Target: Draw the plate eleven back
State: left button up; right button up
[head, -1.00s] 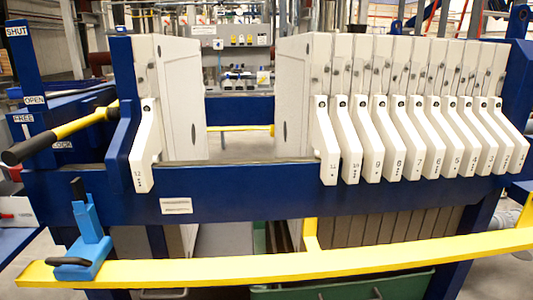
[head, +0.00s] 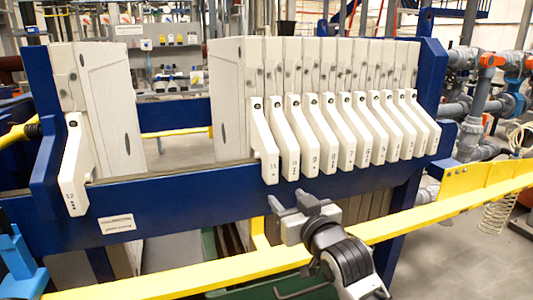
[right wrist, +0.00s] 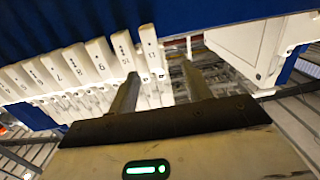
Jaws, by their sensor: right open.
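Plate eleven (head: 262,140) is the leftmost white plate of the right-hand pack in the head view. Its handle, marked 11, hangs over the blue rail, and a gap lies to its left. In the right wrist view its handle (right wrist: 151,48) shows beside the handle marked 10. My right gripper (head: 295,203) is open and empty, below and a little right of the handle of plate eleven, in front of the blue rail. In the right wrist view its two fingers (right wrist: 160,85) point towards the handles of the pack, apart from them. My left gripper is not in view.
Plate twelve (head: 75,165) stands at the left, across the open gap. The blue rail (head: 180,203) runs under the handles. A yellow bar (head: 225,268) crosses in front, behind my right arm. A blue lever block (head: 18,262) sits at the lower left.

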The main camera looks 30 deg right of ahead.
aim_at(273, 160)
jog(key=shift+m+t+h, duration=0.3)
jog(key=r+x, duration=0.1)
jog(key=x, duration=0.4)
jog(key=d+r+x, duration=0.1)
jog(key=x, duration=0.5)
jog(key=p+x, duration=0.1)
jog(key=x, duration=0.4)
jog(key=shift+w+d+r, duration=0.1)
jog(key=shift+d+r, duration=0.3)
grip_shut()
